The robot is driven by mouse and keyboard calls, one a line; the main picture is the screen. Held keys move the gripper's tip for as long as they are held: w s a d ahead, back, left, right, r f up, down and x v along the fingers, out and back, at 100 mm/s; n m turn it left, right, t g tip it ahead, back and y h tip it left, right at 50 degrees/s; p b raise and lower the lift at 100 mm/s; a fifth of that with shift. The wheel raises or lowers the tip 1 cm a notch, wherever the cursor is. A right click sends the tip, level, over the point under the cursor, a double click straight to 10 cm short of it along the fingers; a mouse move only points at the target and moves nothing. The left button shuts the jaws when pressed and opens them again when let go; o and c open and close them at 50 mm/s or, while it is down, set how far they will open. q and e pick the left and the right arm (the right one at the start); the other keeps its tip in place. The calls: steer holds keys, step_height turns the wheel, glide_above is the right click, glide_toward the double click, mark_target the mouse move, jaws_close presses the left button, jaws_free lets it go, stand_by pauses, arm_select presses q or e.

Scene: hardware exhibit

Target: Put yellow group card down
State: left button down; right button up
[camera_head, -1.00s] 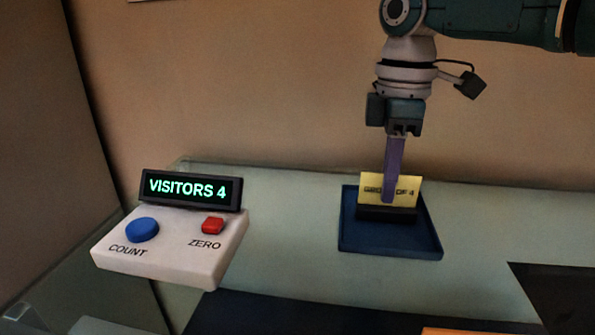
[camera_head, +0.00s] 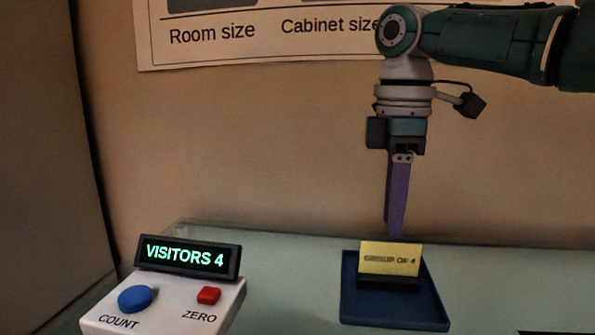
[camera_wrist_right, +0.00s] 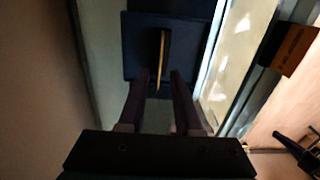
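The yellow card (camera_head: 390,258) reads "GROUP OF 4" and stands upright in a black holder (camera_head: 388,283) on a dark blue tray (camera_head: 350,312). My right gripper (camera_head: 394,232) points down just above and behind the card's top edge and no longer covers its face. In the right wrist view the card (camera_wrist_right: 162,62) shows as a thin yellow edge between and beyond two parted fingers (camera_wrist_right: 160,80), with gaps on both sides. The right gripper is open and empty. My left gripper is not in view.
A white counter box (camera_head: 165,310) with a blue button, a red button and a "VISITORS 4" display stands to the left of the tray. The wall is behind, with a poster (camera_head: 225,45) above. The glass surface between box and tray is clear.

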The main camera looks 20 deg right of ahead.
step_height(320, 180, up, 6)
steer(key=shift+r, duration=0.2)
stand_by(1.0)
